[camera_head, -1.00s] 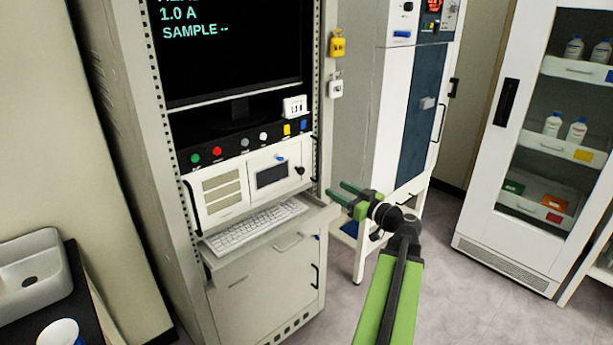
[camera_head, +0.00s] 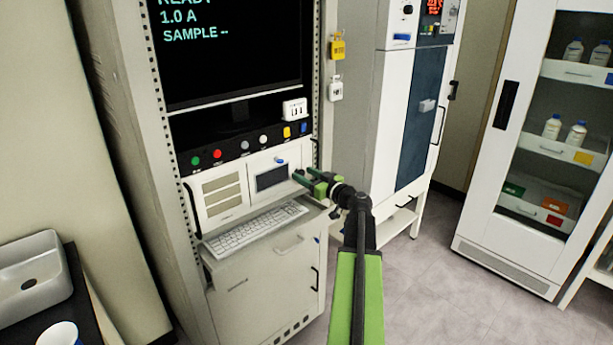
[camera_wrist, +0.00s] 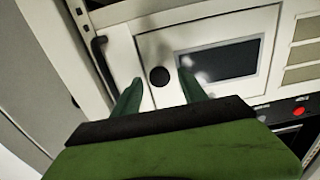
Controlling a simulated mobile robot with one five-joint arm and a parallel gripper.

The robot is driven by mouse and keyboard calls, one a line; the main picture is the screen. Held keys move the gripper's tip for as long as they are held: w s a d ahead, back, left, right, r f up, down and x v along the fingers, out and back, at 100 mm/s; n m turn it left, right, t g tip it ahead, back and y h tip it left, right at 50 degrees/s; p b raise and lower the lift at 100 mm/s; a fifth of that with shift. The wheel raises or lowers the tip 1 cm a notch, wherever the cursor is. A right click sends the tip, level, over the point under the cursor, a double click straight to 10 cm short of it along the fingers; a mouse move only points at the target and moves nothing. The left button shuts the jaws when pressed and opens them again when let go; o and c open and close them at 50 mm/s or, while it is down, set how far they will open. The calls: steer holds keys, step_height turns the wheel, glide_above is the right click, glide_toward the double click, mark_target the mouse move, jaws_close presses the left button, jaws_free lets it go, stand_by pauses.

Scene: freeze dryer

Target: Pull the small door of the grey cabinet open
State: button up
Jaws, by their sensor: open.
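The grey cabinet (camera_head: 140,130) stands at the left of the head view. Its small white door (camera_head: 262,163) has a dark display window (camera_head: 271,177) and a black round knob near the edge. The door looks shut, with its face flush with the panel beside it. In the wrist view, the small door (camera_wrist: 205,38) appears turned over, with the knob (camera_wrist: 159,76) in plain sight. My gripper (camera_head: 297,175) is at the door's right side and hides the knob in the head view. In the wrist view, my gripper (camera_wrist: 160,88) is open, its fingertips either side of the knob; contact is unclear.
A keyboard (camera_head: 255,229) lies on a shelf below the small door. A black vertical handle (camera_wrist: 103,62) stands close beside the gripper in the wrist view. A lower door (camera_head: 265,295) and a white appliance (camera_head: 395,110) are nearby. Open floor (camera_head: 430,290) lies to the right.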

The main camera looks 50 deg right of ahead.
steer(key=shift+c, duration=0.4)
jaws_close()
stand_by(0.8)
